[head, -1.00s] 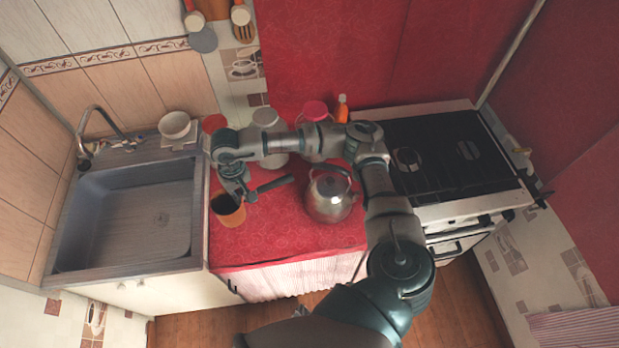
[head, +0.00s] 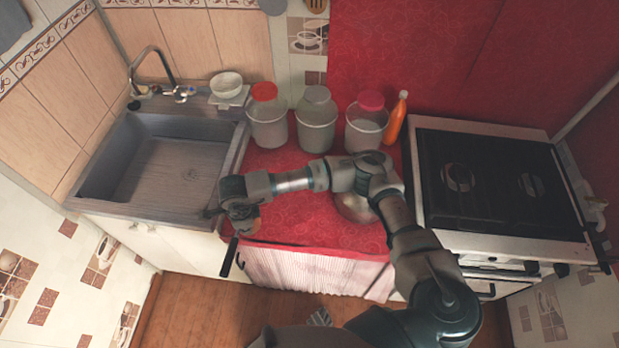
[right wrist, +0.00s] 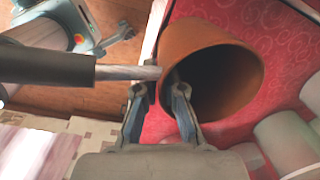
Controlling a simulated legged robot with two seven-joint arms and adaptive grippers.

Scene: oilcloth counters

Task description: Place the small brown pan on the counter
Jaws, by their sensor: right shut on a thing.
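The small brown pan (right wrist: 205,40) shows large in the right wrist view, its dark opening facing the camera. Its dark handle (right wrist: 45,66), with a metal neck, runs left over the floor. My right gripper (right wrist: 158,88) is shut on the pan, near where the handle joins the wall. In the head view, my right gripper (head: 240,212) is over the counter's front left corner and hides most of the pan. Only a brown sliver and the handle (head: 230,257), pointing past the front edge, show there. I cannot tell whether the pan touches the red counter (head: 285,215).
A metal kettle (head: 357,208) is partly hidden under my right arm. Several lidded containers, including a middle one (head: 316,122), and an orange bottle (head: 396,118) line the counter's back. The sink (head: 165,165) is left, the stove (head: 500,185) right.

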